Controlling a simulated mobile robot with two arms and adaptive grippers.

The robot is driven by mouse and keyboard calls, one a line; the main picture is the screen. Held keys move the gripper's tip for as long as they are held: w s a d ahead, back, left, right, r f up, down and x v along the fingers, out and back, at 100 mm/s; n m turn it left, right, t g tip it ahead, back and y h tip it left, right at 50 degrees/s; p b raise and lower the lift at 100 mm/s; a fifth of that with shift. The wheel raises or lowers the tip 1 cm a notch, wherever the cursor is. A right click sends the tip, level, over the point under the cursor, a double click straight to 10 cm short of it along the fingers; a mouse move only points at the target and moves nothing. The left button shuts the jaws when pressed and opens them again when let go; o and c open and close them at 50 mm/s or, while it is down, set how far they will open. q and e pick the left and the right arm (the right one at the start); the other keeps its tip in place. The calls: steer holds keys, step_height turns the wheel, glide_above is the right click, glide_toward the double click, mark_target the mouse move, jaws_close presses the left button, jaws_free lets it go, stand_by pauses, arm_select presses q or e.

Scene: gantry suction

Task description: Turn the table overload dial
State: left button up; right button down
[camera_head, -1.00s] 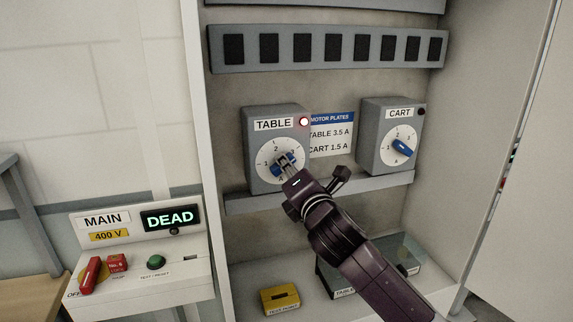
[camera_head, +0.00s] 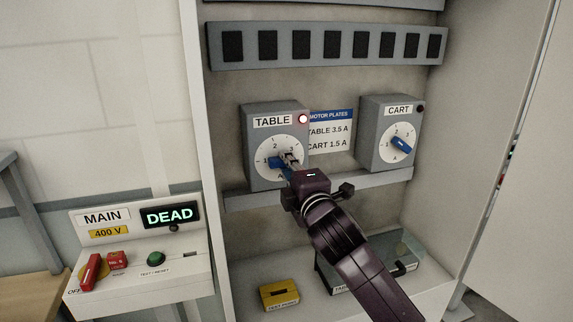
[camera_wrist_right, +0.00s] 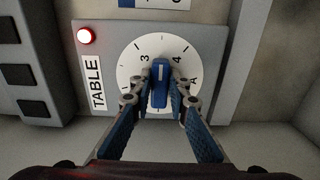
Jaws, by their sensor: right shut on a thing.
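The TABLE overload box (camera_head: 252,150) is grey, with a white round dial (camera_head: 267,147) on its front. Its blue knob (camera_head: 276,162) lies nearly level in the head view. My right gripper (camera_head: 288,161) reaches the dial from the lower right and is shut on the knob. In the right wrist view the fingertips (camera_wrist_right: 161,88) pinch both sides of the knob (camera_wrist_right: 160,72). Its white mark points between 3 and 4 on the sideways dial (camera_wrist_right: 128,72). Fingers hide part of the dial. My left gripper is out of view.
A red lamp (camera_head: 303,119) glows on the TABLE box. The motor plate (camera_head: 330,132) reads TABLE 3.5 A, CART 1.5 A. The CART box (camera_head: 370,135) stands right, its lamp dark. The MAIN panel (camera_head: 190,277), lower left, reads DEAD. A yellow block (camera_head: 280,297) lies below.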

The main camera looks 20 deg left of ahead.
steer(key=shift+f, duration=0.1)
stand_by(0.3)
steer(key=c, duration=1.8)
jaws_free()
steer(key=shift+c, duration=0.2)
steer(key=v, duration=1.2)
steer(key=shift+d, duration=0.1)
